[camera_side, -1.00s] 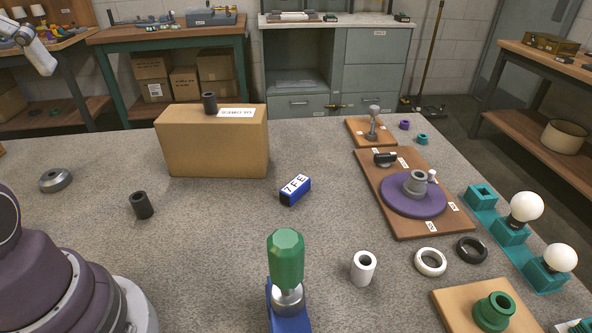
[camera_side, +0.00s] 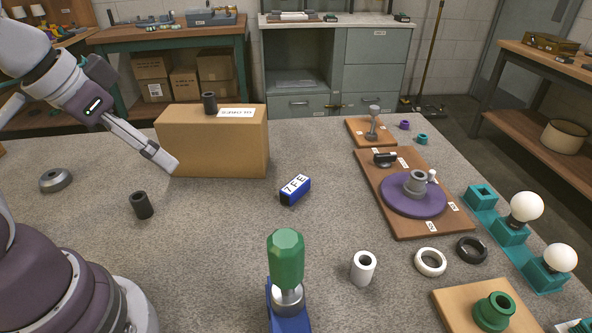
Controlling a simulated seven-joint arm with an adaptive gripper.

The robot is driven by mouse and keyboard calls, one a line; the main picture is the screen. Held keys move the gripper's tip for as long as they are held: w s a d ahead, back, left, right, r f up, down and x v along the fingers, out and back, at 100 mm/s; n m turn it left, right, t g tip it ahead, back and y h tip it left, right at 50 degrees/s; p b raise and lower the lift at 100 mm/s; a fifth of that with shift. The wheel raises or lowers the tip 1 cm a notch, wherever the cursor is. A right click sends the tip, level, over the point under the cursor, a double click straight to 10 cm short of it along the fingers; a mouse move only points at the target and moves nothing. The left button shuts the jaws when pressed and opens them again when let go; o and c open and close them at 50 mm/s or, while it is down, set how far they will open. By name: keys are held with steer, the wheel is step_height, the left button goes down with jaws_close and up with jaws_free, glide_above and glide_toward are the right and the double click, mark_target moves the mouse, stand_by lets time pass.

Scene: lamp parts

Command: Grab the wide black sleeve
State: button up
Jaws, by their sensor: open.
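Two black sleeves are in view. One black sleeve (camera_side: 142,205) stands on the grey table at the left. The other black sleeve (camera_side: 210,103) stands on top of the cardboard box (camera_side: 215,150). I cannot tell for sure which is the wider one. My gripper (camera_side: 168,164) is open and appears empty, seen edge-on, in front of the left end of the box. In the picture it is above and slightly right of the table sleeve, and below and left of the box sleeve. It touches neither.
A grey ring (camera_side: 56,180) lies at the far left. A blue block (camera_side: 295,190) lies mid-table. A green-handled tool (camera_side: 286,260) and a white sleeve (camera_side: 363,268) stand in front. A board (camera_side: 445,222) with a purple disc is at right. The table between sleeve and blue block is clear.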

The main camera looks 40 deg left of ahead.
steer(key=n+g, duration=0.6)
steer(key=n, duration=1.4)
glide_above(138, 196)
step_height(138, 196, down, 8)
steer(key=shift+n, duration=0.3)
step_height(138, 196, down, 11)
steer(key=shift+r, duration=0.1)
steer(key=c, duration=1.1)
steer(key=shift+c, duration=0.2)
steer(key=shift+r, duration=0.15)
